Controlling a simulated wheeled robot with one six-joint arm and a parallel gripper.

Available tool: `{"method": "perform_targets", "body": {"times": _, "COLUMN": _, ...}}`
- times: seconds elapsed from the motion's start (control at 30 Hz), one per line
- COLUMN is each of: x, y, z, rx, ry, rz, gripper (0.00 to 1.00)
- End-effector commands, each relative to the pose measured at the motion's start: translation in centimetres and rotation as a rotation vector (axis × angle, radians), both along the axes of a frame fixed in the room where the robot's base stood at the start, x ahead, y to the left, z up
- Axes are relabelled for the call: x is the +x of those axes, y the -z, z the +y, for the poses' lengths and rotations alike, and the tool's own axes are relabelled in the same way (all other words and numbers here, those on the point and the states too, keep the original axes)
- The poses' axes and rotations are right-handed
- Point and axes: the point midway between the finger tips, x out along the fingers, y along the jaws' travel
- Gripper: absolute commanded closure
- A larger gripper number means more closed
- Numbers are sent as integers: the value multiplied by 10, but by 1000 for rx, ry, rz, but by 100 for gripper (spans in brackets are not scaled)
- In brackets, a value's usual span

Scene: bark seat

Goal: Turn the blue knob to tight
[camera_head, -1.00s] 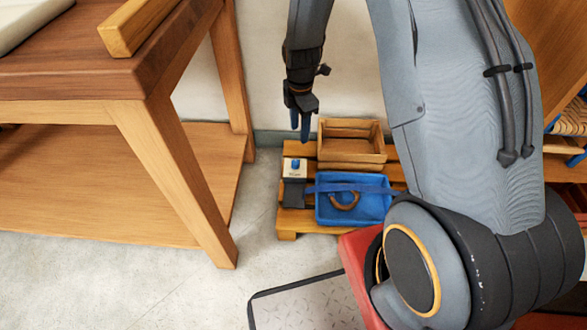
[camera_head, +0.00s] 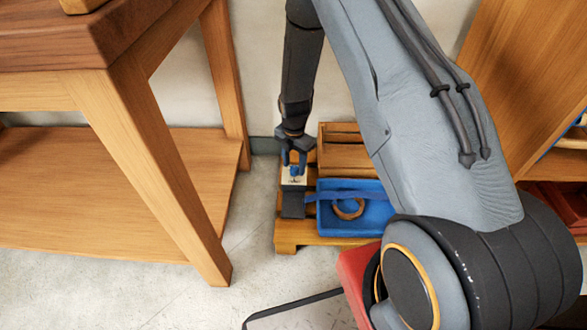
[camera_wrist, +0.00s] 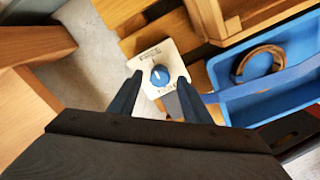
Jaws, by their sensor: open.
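The blue knob (camera_wrist: 160,75) sits on a pale plate (camera_wrist: 150,52) with dark lettering, too small to read with certainty. A white mark on the knob points toward the upper edge of the wrist view. In the wrist view my gripper (camera_wrist: 156,92) is open, one finger at each side of the plate's lower part. The fingertips look apart from the knob; their height above it is hard to tell.
The plate's box stands on a low wooden pallet (camera_head: 290,235). Beside it are a blue tray (camera_head: 330,222) with a brown ring (camera_head: 348,208) and a wooden crate (camera_head: 345,155). A wooden table (camera_head: 150,170) stands left. Bare floor (camera_head: 130,285) lies in front.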

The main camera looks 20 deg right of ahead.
Motion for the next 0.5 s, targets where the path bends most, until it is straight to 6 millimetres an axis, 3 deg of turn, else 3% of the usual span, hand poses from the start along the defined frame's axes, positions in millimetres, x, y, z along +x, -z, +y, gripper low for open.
{"method": "perform_targets", "body": {"times": 0.1, "x": 1, "y": 13, "z": 0, "rx": 0, "ry": 0, "rz": -1, "gripper": 56}}
{"method": "perform_targets", "body": {"times": 0.37, "x": 1, "y": 15, "z": 0, "rx": 0, "ry": 0, "rz": -1, "gripper": 56}}
{"method": "perform_targets", "body": {"times": 0.5, "x": 0, "y": 15, "z": 0, "rx": 0, "ry": 1, "rz": -1, "gripper": 76}}
